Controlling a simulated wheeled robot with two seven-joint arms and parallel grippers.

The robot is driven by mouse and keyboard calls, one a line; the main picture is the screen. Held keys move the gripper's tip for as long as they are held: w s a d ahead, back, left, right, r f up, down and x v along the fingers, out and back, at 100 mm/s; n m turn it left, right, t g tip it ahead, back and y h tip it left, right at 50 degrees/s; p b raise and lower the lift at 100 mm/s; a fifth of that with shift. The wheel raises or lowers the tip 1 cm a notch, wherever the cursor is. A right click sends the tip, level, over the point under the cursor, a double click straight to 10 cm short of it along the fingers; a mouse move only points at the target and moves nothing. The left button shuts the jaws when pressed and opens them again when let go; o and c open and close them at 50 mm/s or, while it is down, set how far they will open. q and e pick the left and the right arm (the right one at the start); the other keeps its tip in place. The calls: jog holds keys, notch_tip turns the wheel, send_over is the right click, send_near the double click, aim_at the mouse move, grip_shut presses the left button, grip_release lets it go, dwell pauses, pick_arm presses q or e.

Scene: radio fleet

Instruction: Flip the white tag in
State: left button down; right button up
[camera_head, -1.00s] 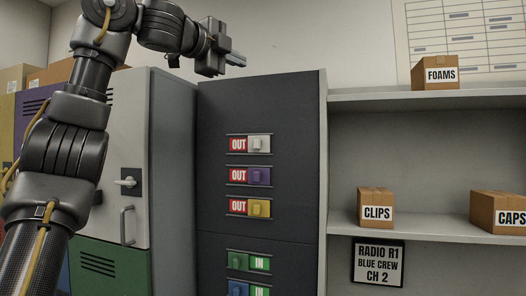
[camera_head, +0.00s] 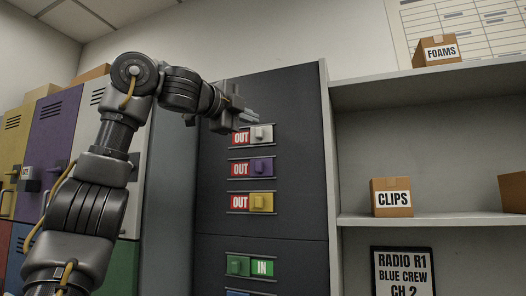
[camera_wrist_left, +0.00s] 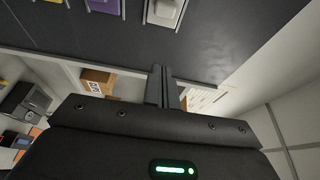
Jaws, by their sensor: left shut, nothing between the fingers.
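The white tag (camera_head: 262,133) is the top tag on the dark panel. It sits at the right side of its slot, with a red OUT label (camera_head: 241,138) showing on the left. My left gripper (camera_head: 255,117) is shut and empty, in front of the panel near the white tag's upper edge in the head view. In the left wrist view the shut fingers (camera_wrist_left: 161,74) point toward the panel, and the white tag (camera_wrist_left: 163,12) is just beyond them, with a visible gap between. My right gripper is not in view.
Below are a purple tag (camera_head: 261,166) and a yellow tag (camera_head: 261,202) at OUT, then a green tag (camera_head: 238,265) showing IN. Shelves with a CLIPS box (camera_head: 391,197) and a FOAMS box (camera_head: 437,50) stand to the right. Lockers (camera_head: 55,140) stand left.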

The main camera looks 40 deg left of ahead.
aim_at(271, 133)
pick_arm(q)
jog(key=w+a+p, duration=0.1)
jog(key=w+p, duration=0.1)
jog(key=w, duration=0.1)
jog(key=w+a+p, duration=0.1)
jog(key=w+p, duration=0.1)
jog(key=w, duration=0.1)
jog(key=w+a+p, duration=0.1)
jog(key=w+p, duration=0.2)
jog(key=shift+a+f, duration=0.25)
jog(key=shift+s+a, duration=0.25)
jog(key=shift+a, duration=0.1)
jog(key=shift+w+d, duration=0.2)
jog(key=shift+d, duration=0.05)
